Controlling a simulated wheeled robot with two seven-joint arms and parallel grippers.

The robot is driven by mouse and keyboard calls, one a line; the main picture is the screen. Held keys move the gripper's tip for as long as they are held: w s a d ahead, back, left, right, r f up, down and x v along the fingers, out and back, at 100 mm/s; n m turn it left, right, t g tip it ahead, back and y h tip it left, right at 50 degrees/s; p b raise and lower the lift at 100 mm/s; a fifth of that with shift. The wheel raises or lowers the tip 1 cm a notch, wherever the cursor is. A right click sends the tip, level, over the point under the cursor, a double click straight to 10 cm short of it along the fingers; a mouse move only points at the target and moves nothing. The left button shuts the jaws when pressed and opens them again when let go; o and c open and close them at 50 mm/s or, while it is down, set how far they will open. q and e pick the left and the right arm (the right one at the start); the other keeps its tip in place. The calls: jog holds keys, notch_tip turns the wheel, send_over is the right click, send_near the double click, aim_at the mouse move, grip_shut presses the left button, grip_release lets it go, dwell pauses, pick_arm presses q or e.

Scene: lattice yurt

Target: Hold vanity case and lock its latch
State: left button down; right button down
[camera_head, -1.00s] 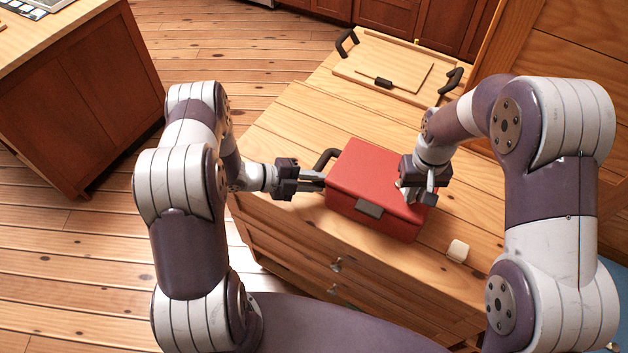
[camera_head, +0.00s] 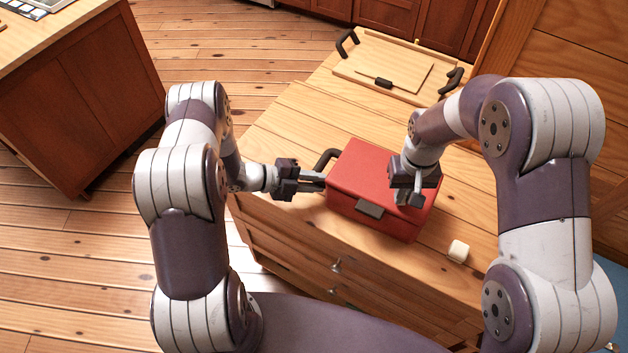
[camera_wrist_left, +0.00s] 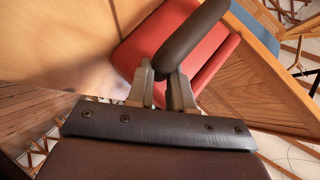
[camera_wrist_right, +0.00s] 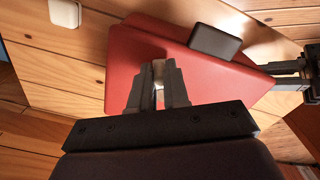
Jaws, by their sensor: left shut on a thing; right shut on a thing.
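The red vanity case (camera_head: 370,170) stands closed on the wooden chest. A dark grey latch plate (camera_head: 369,208) is on its front; it also shows in the right wrist view (camera_wrist_right: 215,42). My left gripper (camera_head: 322,182) is shut on the case's black handle (camera_wrist_left: 190,38) at the left end. My right gripper (camera_head: 412,196) is over the case's right front part, apart from the latch plate. Its fingers are shut on a small pale piece (camera_wrist_right: 158,72), with red case surface behind. I cannot tell what this piece is or whether it touches the case.
A small white block (camera_head: 458,251) lies on the chest top (camera_head: 290,125), right of the case. A wooden tray (camera_head: 350,68) with black handles is at the back. Wooden panelling rises at the right.

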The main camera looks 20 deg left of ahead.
jog(key=shift+a, duration=0.45)
jog(key=shift+a, duration=0.5)
jog(key=shift+c, duration=2.2)
grip_release()
notch_tip(320, 180, up, 7)
jog(key=shift+f, duration=0.1)
